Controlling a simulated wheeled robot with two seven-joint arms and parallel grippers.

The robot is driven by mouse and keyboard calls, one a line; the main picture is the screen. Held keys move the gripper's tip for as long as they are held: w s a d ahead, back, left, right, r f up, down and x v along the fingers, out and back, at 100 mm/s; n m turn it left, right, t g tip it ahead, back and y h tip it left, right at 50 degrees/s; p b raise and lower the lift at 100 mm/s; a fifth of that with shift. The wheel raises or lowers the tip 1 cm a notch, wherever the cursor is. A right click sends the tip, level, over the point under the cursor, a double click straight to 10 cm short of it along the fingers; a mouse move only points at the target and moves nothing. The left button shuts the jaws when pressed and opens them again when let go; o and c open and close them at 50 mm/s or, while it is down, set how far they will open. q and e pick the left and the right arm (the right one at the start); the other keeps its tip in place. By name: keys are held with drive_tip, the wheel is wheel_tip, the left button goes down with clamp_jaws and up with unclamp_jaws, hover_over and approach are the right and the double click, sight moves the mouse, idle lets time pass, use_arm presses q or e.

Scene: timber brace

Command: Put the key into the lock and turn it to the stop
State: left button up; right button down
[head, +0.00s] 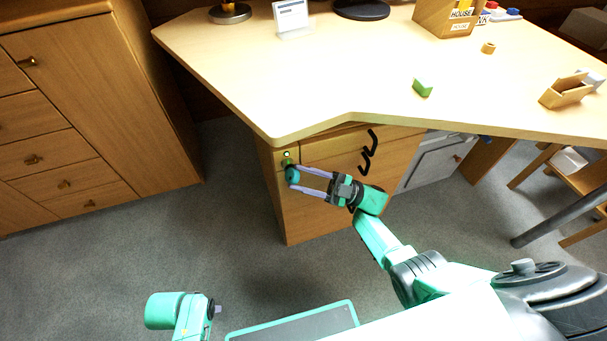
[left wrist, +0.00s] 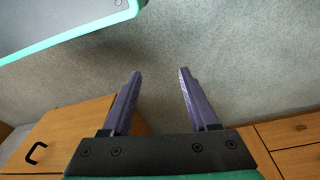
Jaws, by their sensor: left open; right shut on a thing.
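The key (head: 292,175), with a teal head, is between the fingertips of my right gripper (head: 294,178). That gripper is shut on it, right at the front of the desk's drawer cabinet. The lock (head: 287,156) is a small greenish fitting on the cabinet's upper left front, just above the key head. The key's shaft is hidden, so I cannot tell whether it is inside the lock. My left gripper (head: 216,310) is low at the left in the head view, far from the lock. In the left wrist view its two fingers (left wrist: 160,78) are apart, with nothing between them but carpet behind.
The desk top (head: 330,85) overhangs the drawer cabinet (head: 300,215) close above my right gripper. Black handles (head: 368,152) stand out to its right. A green block (head: 422,88) lies on the desk. A wooden dresser (head: 70,120) stands at the left. Carpet (head: 190,225) lies clear between.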

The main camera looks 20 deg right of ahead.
drive_tip(key=shift+f+m+t+y, duration=0.15)
drive_tip(key=shift+m+t+y, duration=0.35)
drive_tip(key=shift+t, duration=0.1)
drive_tip(key=shift+c, duration=1.7)
unclamp_jaws()
use_arm(q)
wheel_tip(320, 180, up, 10)
drive_tip(key=d+b, duration=0.1)
drive_tip(key=b, duration=0.4)
drive_tip(key=w+d+f+m+t+h+b, duration=0.1)
drive_tip(key=w+d+f+t+h+b, duration=0.2)
drive_tip(key=w+d+f+t, duration=0.2)
drive_tip(key=d, duration=0.3)
drive_tip(key=shift+w+d+f+h, duration=0.15)
drive_tip(key=shift+d+f+h, duration=0.15)
drive_tip(key=shift+d+h, duration=0.1)
use_arm(e)
drive_tip(key=v, duration=1.4)
drive_tip(key=shift+d+f, duration=0.2)
